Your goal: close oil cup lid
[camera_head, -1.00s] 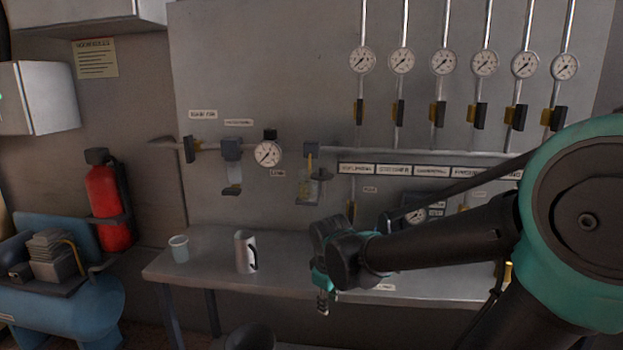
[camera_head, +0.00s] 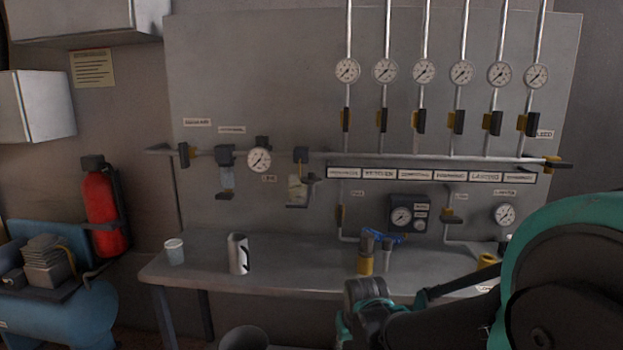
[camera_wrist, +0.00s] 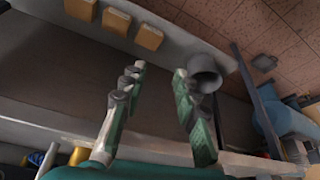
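The oil cup (camera_head: 297,188) is a small, pale, translucent cup hanging below the pipe on the grey wall panel, left of centre in the head view. A small dark disc-like part (camera_head: 313,180) juts out at its right side; it may be the lid, but it is too small to tell. My gripper is low at the bottom of the head view, below and right of the cup, and its fingertips are not visible there. In the wrist view my gripper (camera_wrist: 158,76) has its two fingers well apart with nothing between them. The oil cup does not show clearly in the wrist view.
A pressure gauge (camera_head: 259,160) and filter (camera_head: 227,175) are left of the cup. The bench (camera_head: 205,268) below holds a white cup (camera_head: 174,252), a mug (camera_head: 238,254) and yellow-and-grey tools (camera_head: 365,258).

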